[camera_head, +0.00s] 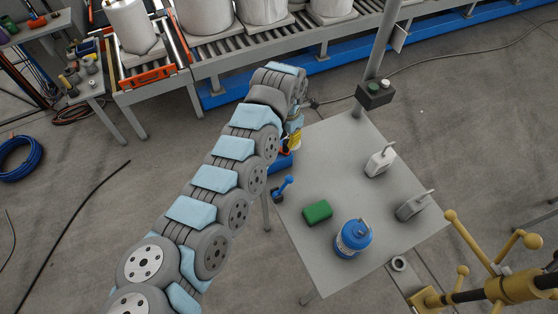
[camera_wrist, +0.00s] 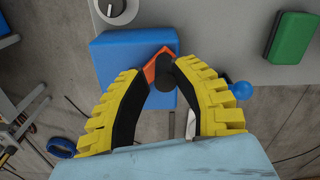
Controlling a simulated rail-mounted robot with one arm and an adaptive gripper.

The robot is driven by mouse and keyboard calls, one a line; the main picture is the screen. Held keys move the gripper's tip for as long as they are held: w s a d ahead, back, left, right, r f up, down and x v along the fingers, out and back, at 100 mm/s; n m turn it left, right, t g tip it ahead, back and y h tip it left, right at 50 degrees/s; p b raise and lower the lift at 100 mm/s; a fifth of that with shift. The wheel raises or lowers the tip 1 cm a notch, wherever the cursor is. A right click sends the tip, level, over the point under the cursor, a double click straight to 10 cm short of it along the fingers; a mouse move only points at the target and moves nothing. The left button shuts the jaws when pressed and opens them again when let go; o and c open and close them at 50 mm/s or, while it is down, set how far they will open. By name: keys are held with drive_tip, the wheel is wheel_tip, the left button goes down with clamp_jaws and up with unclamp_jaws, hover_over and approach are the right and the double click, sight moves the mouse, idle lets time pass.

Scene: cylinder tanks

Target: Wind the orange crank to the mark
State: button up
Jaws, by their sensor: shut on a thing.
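The orange crank (camera_wrist: 153,66) sits on a blue box (camera_wrist: 118,62) at the table's edge in the wrist view. A dark round handle (camera_wrist: 165,70) is on the crank, between the yellow fingers of my gripper (camera_wrist: 161,68). My gripper is shut on this handle, though the contact is partly hard to see. In the head view, my gripper (camera_head: 294,138) is beside the table's left edge, largely behind my arm. The blue box (camera_head: 283,162) shows in part below it, and the crank cannot be made out there. I cannot make out the mark in either view.
A blue-knobbed lever (camera_head: 283,187) stands close by on the grey table (camera_head: 330,150). It also shows as a blue ball (camera_wrist: 242,90) by my right finger.

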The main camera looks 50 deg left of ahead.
drive_tip(key=shift+o, duration=0.3)
drive_tip(key=shift+w+a+f, duration=0.1)
drive_tip(key=shift+w+a, duration=0.05)
drive_tip(key=shift+a, duration=0.3)
drive_tip(key=shift+o, duration=0.2)
drive_tip(key=shift+r, duration=0.2)
drive_tip(key=shift+o, duration=0.5)
drive_tip(key=shift+w+a+f, duration=0.1)
drive_tip(key=shift+w+a, duration=0.2)
drive_tip(key=shift+w, duration=0.05)
drive_tip(key=shift+a+b, duration=0.3)
drive_tip(key=shift+w, duration=0.1)
drive_tip(key=shift+c, duration=0.4)
